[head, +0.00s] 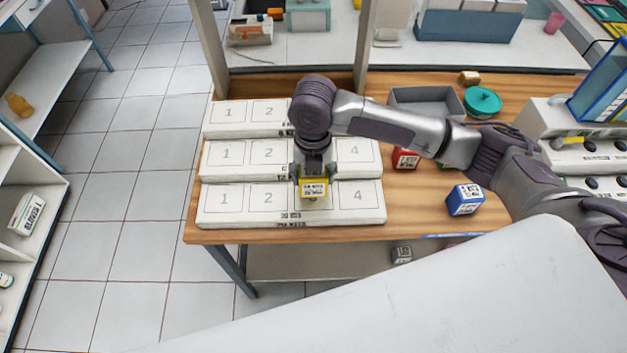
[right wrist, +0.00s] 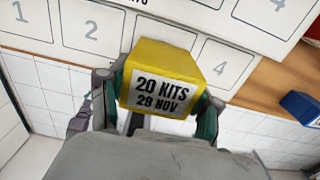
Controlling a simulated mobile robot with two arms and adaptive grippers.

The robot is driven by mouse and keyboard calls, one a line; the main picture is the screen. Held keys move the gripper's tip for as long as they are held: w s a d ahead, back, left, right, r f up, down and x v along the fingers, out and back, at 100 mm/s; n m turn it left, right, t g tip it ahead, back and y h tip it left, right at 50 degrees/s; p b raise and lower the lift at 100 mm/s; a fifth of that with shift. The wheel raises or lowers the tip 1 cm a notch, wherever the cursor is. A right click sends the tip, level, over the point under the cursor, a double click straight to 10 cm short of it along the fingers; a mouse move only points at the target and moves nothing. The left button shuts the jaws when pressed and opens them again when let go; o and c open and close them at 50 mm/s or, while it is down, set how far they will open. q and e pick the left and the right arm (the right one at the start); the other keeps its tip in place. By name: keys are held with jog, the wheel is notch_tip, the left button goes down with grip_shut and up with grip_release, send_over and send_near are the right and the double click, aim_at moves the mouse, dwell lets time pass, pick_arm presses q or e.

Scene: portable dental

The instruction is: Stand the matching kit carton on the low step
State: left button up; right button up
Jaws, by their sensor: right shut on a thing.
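My right gripper (head: 313,177) is shut on a yellow carton (head: 314,189), over the numbered stand. In the right wrist view the carton (right wrist: 160,84) sits between the fingers (right wrist: 160,108), its white label reading "20 KITS 29 NOV". The low step (head: 240,215) is the front one of three white steps, with squares 1, 2 and 4 plain to see. The carton covers most of square 3. I cannot tell whether it touches the step. The small print on the step's front is hard to read. My left gripper is not in view.
The middle step (head: 228,172) and high step (head: 225,130) rise behind. A red carton (head: 405,159) and a blue carton (head: 465,201) stand right on the wooden table (head: 425,215). A grey tray (head: 427,101) and teal round container (head: 482,101) are behind. The steps carry no other cartons.

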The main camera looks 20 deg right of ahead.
aim_at(314, 185)
notch_tip(314, 185, down, 3)
jog(key=shift+f+p, duration=0.2)
jog(key=shift+p, duration=0.2)
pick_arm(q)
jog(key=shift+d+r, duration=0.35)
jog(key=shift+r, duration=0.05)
pick_arm(e)
jog(key=shift+f, duration=0.15)
jog(key=shift+f, duration=0.1)
jog(key=o, duration=1.2)
jog(key=shift+c, duration=0.2)
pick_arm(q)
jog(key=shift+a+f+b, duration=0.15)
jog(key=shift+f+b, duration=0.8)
pick_arm(e)
notch_tip(314, 185, up, 12)
jog(key=shift+r, duration=0.1)
